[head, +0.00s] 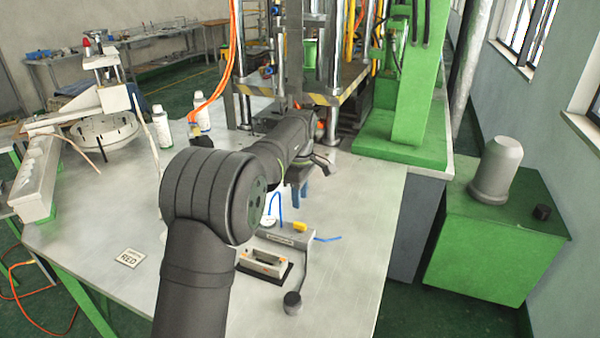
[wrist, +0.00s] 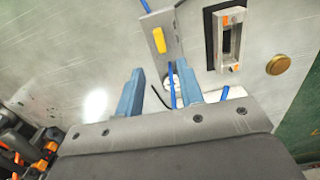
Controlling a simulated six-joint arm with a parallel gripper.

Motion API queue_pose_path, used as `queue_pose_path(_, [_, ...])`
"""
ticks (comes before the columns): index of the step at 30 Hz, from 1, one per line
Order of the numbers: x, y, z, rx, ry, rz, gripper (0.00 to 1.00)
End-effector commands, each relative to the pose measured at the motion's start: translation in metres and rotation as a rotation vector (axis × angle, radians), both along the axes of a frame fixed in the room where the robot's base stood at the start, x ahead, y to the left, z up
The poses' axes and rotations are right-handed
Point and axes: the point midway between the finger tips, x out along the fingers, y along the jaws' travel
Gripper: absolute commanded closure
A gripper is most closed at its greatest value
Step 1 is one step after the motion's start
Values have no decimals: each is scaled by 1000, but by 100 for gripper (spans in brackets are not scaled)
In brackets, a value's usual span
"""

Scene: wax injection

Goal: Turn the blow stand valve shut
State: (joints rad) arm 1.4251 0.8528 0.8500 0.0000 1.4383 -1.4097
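The blow stand (head: 285,235) is a low grey block on the metal table, with a yellow valve lever (head: 300,226) and blue tubing. In the wrist view, the stand's grey top (wrist: 154,22) runs up the picture, and the yellow lever (wrist: 159,40) lies roughly along its length. My gripper (head: 298,192) points down above the table near the stand. In the wrist view its two blue fingers (wrist: 160,76) are apart, with the lever beyond their tips, not between them. A blue tube and a white part show between the fingers.
A metal frame with orange marks (head: 264,262) sits on a dark base beside the stand. A black knob-ended piece (head: 293,302) lies in front. Two white bottles (head: 161,126) and the press (head: 315,80) stand behind. The front table is mostly clear.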

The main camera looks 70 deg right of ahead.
Motion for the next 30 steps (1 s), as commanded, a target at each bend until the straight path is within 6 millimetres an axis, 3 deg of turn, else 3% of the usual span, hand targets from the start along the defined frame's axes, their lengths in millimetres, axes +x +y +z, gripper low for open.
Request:
queue_pose_path(6, [0, -1, 50, -4, -1, 0, 65])
queue_pose_path(12, [0, 0, 73, -2, 0, 0, 65])
queue_pose_path(30, [0, 0, 79, 0, 0, 0, 65])
